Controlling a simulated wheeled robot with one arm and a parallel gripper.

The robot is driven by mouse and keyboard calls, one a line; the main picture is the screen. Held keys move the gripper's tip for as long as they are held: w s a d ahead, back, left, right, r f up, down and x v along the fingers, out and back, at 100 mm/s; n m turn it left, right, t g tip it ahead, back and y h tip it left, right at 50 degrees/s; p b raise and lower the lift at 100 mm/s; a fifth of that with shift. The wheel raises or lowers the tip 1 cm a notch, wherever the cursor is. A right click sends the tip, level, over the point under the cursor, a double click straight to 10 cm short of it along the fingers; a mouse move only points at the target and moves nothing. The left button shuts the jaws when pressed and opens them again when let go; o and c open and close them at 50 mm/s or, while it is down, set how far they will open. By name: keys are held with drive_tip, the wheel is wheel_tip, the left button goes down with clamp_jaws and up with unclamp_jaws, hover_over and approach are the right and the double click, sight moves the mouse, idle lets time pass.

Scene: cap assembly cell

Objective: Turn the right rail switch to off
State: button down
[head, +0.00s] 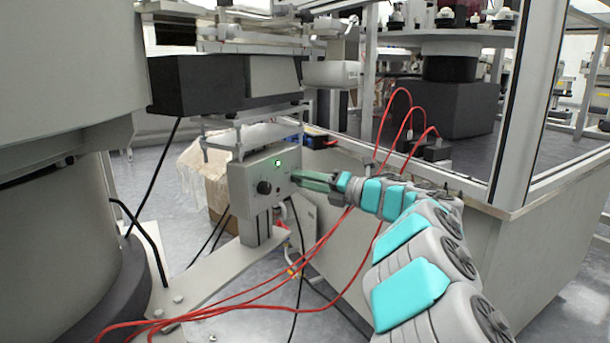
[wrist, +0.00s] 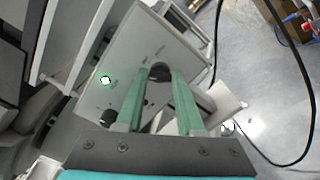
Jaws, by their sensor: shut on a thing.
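The grey switch box (head: 240,188) stands on a post left of centre in the head view, with a lit green light (head: 278,163) and a black left knob (head: 264,188). My gripper (head: 298,179) reaches the right side of its face and hides the right knob there. In the wrist view the black right rail switch knob (wrist: 159,76) sits between the green fingertips of my gripper (wrist: 160,70), which are shut on it. The wrist view also shows the lit green light (wrist: 106,80) and the left knob (wrist: 107,117). The knob's exact angle is hard to tell.
Red cables (head: 330,235) hang and loop below my arm and across the floor. A white cabinet (head: 390,210) stands to the right, behind my arm. A large grey machine body (head: 60,200) fills the left. A black cable (wrist: 285,125) curves over the floor in the wrist view.

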drive_tip(key=shift+m+p, duration=2.95)
drive_tip(key=shift+m, duration=0.25)
drive_tip(key=c, duration=0.5)
unclamp_jaws()
drive_tip(key=shift+v, duration=3.9)
